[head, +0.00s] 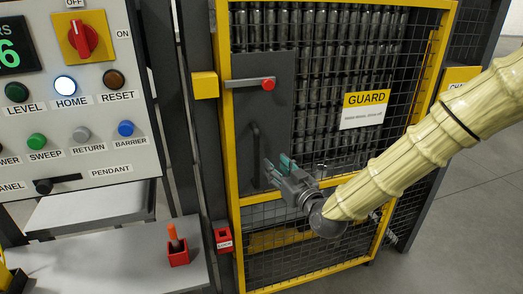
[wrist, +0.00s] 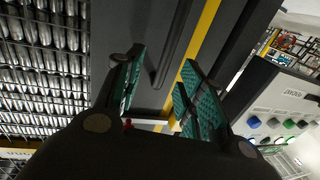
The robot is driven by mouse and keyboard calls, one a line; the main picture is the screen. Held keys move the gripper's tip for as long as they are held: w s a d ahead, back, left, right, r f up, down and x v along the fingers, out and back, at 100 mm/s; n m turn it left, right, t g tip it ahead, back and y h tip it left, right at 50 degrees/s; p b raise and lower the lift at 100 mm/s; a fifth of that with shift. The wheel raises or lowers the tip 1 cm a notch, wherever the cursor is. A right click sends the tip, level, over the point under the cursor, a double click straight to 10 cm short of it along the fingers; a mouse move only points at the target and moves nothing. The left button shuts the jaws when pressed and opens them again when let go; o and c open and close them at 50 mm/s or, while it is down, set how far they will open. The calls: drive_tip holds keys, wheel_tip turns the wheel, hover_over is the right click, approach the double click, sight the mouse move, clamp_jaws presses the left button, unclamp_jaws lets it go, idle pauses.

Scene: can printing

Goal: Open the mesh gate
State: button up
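The mesh gate (head: 375,181) has a yellow frame and stands shut as far as I can see. A dark plate on its left side carries a black vertical handle (head: 256,150). Above it, a grey latch bar (head: 245,83) with a red knob (head: 268,85) lies horizontally across toward the left post. My gripper (head: 275,170) is just right of the handle's lower part, with green-padded fingers. In the wrist view my gripper (wrist: 160,95) is open and empty. The handle (wrist: 180,45) runs diagonally ahead between the fingertips, apparently untouched. The latch bar (wrist: 150,121) is partly hidden by my gripper.
A control panel (head: 75,120) with buttons and a red rotary switch stands at the left. Below it, a grey shelf (head: 120,255) bears a red holder (head: 178,256). A yellow block (head: 205,85) is on the gate's left post. Grey floor (head: 455,215) is clear at right.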

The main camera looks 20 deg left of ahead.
sight(258, 153)
drive_tip(key=p+x, duration=0.1)
drive_tip(key=x, duration=0.2)
drive_tip(key=p+x, duration=0.1)
drive_tip(key=x, duration=0.2)
drive_tip(key=s+a+p+x, duration=0.1)
drive_tip(key=x, duration=0.2)
drive_tip(key=shift+w+a+f, duration=0.1)
drive_tip(key=shift+w, duration=0.1)
drive_tip(key=shift+w+a+f, duration=0.1)
drive_tip(key=shift+w+a, duration=0.25)
drive_tip(key=shift+w, duration=0.1)
drive_tip(key=shift+c, duration=0.3)
